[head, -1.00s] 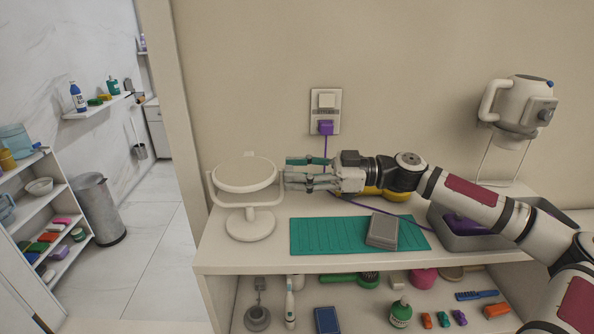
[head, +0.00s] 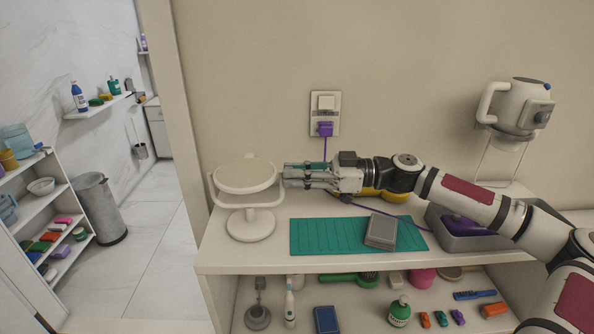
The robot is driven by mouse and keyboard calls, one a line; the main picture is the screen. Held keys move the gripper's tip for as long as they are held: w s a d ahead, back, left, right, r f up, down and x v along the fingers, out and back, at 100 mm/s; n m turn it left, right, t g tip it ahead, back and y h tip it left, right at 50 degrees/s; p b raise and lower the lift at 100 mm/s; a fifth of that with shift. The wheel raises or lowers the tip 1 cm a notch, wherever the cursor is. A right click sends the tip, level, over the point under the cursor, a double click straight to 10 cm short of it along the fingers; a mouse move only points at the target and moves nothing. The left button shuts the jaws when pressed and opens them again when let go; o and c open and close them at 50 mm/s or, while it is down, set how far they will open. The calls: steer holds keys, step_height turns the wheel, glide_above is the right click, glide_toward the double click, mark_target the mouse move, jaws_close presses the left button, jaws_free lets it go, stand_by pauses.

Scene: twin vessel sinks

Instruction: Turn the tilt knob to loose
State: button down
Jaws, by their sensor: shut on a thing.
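A white round vanity mirror (head: 247,175) stands on a round base at the left end of the counter. It sits tilted in a U-shaped yoke (head: 246,206). My gripper (head: 288,176) comes in from the right, level, with its fingertips at the right side of the mirror where the yoke arm ends. The fingers are shut on the tilt knob there. The knob itself is hidden between the fingers, and its setting cannot be read.
A teal mat (head: 312,236) with a grey box (head: 381,231) lies in front of the arm. A purple plug (head: 325,129) sits in the wall socket, its cord running behind my gripper. A grey tray (head: 453,238) is at right. Several items fill the shelf below.

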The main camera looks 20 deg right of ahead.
steer(key=shift+r+m+p, duration=0.1)
steer(key=shift+m+p, duration=2.4)
steer(key=shift+m, duration=0.5)
steer(key=c, duration=1.4)
jaws_free()
steer(key=shift+o, duration=0.2)
steer(key=v, duration=1.2)
steer(key=shift+r, duration=0.2)
steer(key=shift+w, duration=0.1)
steer(key=shift+c, duration=0.2)
